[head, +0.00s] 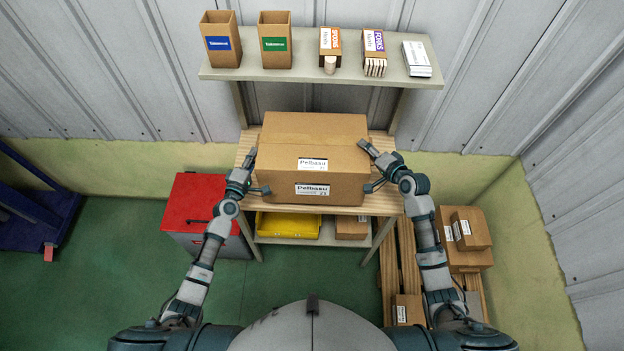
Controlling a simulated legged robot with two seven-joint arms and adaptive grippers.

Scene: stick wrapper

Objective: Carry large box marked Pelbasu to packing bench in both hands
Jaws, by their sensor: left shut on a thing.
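The large cardboard box marked Pelbasu (313,139) is at the wooden packing bench (384,205), its labelled front facing me. It looks level and seems to rest on the bench top, though I cannot see its underside. My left gripper (256,174) is shut on the box at its left side, with one finger along the side and one by the front corner. My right gripper (369,168) is at the box's right side in a mirrored hold, with one finger by the top edge and one by the front corner.
A shelf (222,73) above the bench holds open cartons and small packs. A yellow bin (288,226) sits under the bench. A red-topped cabinet (193,198) stands left. Stacked boxes (465,262) and planks stand right.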

